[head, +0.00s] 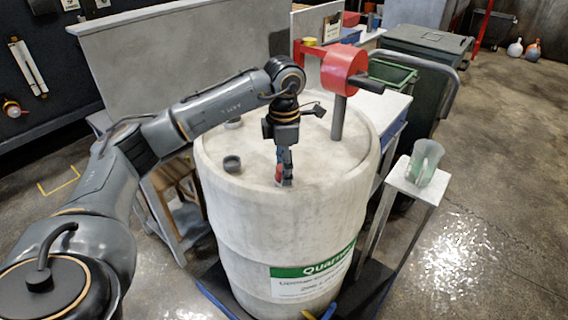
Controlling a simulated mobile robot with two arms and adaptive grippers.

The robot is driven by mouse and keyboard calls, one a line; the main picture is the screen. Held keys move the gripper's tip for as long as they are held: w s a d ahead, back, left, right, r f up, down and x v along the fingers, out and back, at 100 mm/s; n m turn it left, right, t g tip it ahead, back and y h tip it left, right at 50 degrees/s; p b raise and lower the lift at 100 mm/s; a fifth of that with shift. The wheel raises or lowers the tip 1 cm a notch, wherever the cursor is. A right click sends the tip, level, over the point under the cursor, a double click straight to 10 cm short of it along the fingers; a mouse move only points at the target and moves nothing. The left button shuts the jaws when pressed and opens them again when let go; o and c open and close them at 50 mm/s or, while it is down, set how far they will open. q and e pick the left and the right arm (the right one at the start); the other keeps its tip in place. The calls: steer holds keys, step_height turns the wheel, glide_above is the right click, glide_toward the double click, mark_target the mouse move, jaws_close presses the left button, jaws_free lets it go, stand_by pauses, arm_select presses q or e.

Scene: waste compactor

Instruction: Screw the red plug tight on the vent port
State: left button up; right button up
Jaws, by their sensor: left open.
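A large off-white drum (222,205) stands in the middle of the head view, with a green and white label low on its front. My left gripper (284,182) points straight down at the front part of the drum's lid. Its fingers are open around or right beside a small red plug (279,172), which is mostly hidden by them. The vent port under the plug is hidden, so I cannot tell how the plug is seated. My right gripper is out of view.
A dark round fitting (232,163) stands on the lid left of my gripper. A red pump (345,68) rises on a grey pipe (337,118) at the lid's back right. A clear cup (425,162) sits on a small white stand (412,185) at right.

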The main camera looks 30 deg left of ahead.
arm_select(q)
steer(key=n, duration=0.5)
steer(key=shift+n+p, duration=0.35)
steer(key=shift+n, duration=0.05)
jaws_close()
steer(key=m+b, duration=0.1)
steer(key=m, duration=0.3)
steer(key=shift+m, duration=0.6)
steer(key=m, duration=0.4)
steer(key=shift+b, duration=0.4)
steer(key=shift+m, duration=0.6)
